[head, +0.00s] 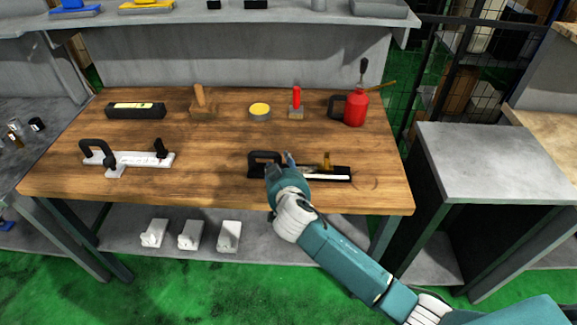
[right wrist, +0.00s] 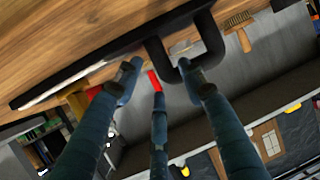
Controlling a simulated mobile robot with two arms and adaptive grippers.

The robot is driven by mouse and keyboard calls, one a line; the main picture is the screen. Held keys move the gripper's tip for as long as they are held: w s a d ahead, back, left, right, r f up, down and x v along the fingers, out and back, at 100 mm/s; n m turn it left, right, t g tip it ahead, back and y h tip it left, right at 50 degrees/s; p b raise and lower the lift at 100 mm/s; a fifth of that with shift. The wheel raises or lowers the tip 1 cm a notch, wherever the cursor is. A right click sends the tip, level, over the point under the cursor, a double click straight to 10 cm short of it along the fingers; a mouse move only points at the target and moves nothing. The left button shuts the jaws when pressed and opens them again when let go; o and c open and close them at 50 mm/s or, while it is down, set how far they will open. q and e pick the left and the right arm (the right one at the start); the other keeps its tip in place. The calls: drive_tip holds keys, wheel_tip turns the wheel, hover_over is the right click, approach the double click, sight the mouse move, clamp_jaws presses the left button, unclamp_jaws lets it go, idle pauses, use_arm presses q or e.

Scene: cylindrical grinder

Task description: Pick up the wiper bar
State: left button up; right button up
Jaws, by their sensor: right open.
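The wiper bar, as I take it, is a long black bar (head: 337,178) with a pale strip and a black loop handle at its left end. It lies near the front edge of the wooden workbench (head: 220,150). My right gripper (head: 287,160) is open at the bar's handle end and hides part of the bar. In the right wrist view, the bar (right wrist: 110,55) crosses the top, and the spread fingers (right wrist: 160,70) are close to the handle (right wrist: 213,45). I cannot tell whether they touch it. My left gripper is not in view.
A white tool with black handles (head: 130,159) lies left on the bench. Along the back are a black level (head: 135,110), a wooden-handled brush (head: 201,105), a yellow-topped tin (head: 260,111), a red-handled tool (head: 296,103) and a red oil can (head: 355,110). The bench middle is clear.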

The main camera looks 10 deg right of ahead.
sight(280, 160)
drive_tip(key=x, duration=0.3)
drive_tip(key=shift+w+d, duration=0.1)
drive_tip(key=shift+w, duration=0.05)
clamp_jaws()
drive_tip(key=shift+r, duration=0.1)
drive_tip(key=shift+r, duration=0.1)
